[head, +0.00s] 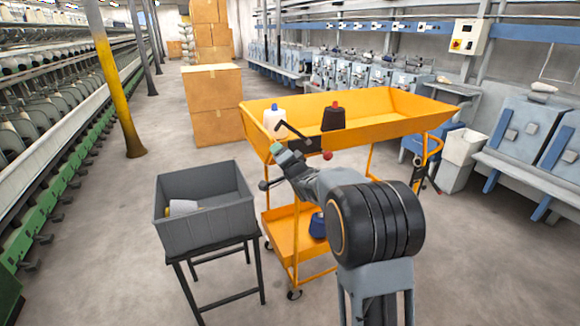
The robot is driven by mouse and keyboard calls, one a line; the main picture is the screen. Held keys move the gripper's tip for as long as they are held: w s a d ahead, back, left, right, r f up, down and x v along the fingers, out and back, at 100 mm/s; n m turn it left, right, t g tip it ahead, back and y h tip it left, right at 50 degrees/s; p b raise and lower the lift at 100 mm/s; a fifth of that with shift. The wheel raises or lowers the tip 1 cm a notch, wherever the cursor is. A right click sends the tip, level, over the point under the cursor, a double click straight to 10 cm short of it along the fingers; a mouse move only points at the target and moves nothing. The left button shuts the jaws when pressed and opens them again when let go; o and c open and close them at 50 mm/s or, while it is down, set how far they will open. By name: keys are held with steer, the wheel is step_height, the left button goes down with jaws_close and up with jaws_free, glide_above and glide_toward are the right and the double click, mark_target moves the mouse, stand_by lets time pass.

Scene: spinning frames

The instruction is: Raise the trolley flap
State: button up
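The orange trolley (385,122) stands ahead of me, with a sloping-walled top tray and a lower shelf (287,232). I cannot make out which panel is the flap or how it sits; my arm covers part of the tray's near left end. My gripper (302,138) is at that end, in front of the tray as seen from here. Its dark fingers show against the orange, but their gap is unclear. A red knob (327,155) shows close to the right of the gripper. I cannot tell whether the gripper touches the trolley.
A grey bin (205,228) on a black stand is left. Stacked boxes (213,103) stand behind. Floor is clear between bin and left machines.

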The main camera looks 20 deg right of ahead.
steer(key=s+d+b, duration=0.1)
steer(key=s, duration=1.1)
steer(key=shift+s+d, duration=0.15)
steer(key=shift+s, duration=0.1)
steer(key=s+d+f+n+g+h+p, duration=0.1)
steer(key=s+d+f+n+g+h, duration=0.3)
steer(key=s+f+g, duration=0.55)
steer(key=s+a+r+n+g+y+p, duration=0.1)
steer(key=s+a+r+n+g+p, duration=0.1)
steer(key=s+a, duration=0.3)
steer(key=s+a+r+n+g+y+p, duration=0.1)
steer(key=s+a+r+n+g+p, duration=0.1)
steer(key=s, duration=0.7)
steer(key=a+n+g, duration=0.1)
steer(key=a+n, duration=0.1)
steer(key=a, duration=0.1)
steer(key=shift+s+a+r+p, duration=0.2)
steer(key=shift+s+p, duration=0.1)
steer(key=shift+s, duration=0.1)
